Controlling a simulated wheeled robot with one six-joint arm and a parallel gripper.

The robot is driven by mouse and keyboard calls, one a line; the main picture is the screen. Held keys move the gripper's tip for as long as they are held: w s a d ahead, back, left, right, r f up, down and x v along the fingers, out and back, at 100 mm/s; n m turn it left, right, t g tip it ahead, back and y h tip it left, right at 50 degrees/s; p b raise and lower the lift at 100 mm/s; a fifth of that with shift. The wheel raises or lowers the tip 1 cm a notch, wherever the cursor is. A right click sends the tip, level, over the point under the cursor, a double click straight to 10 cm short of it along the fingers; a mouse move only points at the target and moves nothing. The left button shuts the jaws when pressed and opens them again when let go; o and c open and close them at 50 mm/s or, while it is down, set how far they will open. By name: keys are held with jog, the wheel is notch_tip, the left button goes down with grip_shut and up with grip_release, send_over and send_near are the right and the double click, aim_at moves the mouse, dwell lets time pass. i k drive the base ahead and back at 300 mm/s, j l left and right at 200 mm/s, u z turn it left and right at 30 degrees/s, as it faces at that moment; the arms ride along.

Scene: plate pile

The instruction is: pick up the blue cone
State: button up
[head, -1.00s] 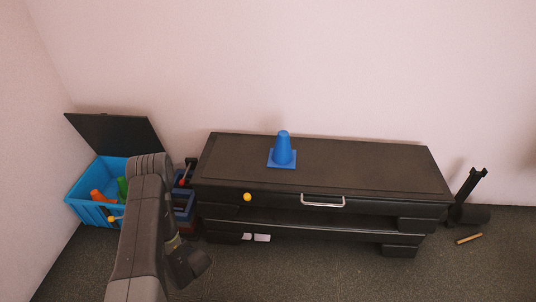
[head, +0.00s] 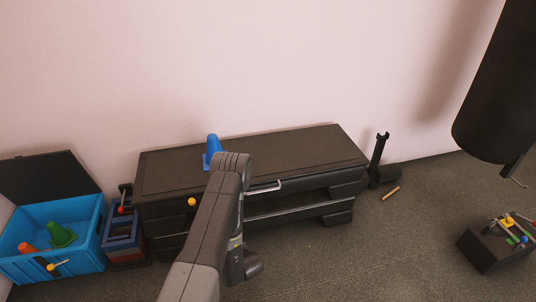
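The blue cone (head: 212,146) stands upright on top of the low black cabinet (head: 285,148), towards its left end and near the wall. My arm rises from the bottom of the head view, and its bend hides the lower right part of the cone's base. The arm is nearer to the camera; no contact with the cone can be made out. Past the bend the arm runs down in front of the cabinet to a dark wrist part. My gripper's fingers do not show.
A blue bin (head: 85,257) with an open dark lid holds a green cone (head: 61,236) and an orange one (head: 27,248). Stacked crates (head: 124,238) stand beside it. A dark box (head: 490,250) with small items and a hanging black bag (head: 497,95) are right. Floor right of the cabinet is mostly clear.

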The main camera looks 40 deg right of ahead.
aim_at(213, 145)
jog(key=z, duration=1.85)
jog(key=i+j+z, duration=0.1)
jog(key=j+z, duration=0.2)
jog(key=j, duration=0.9)
jog(key=j+z, duration=0.25)
jog(key=j, duration=0.9)
jog(key=k+l, duration=0.1)
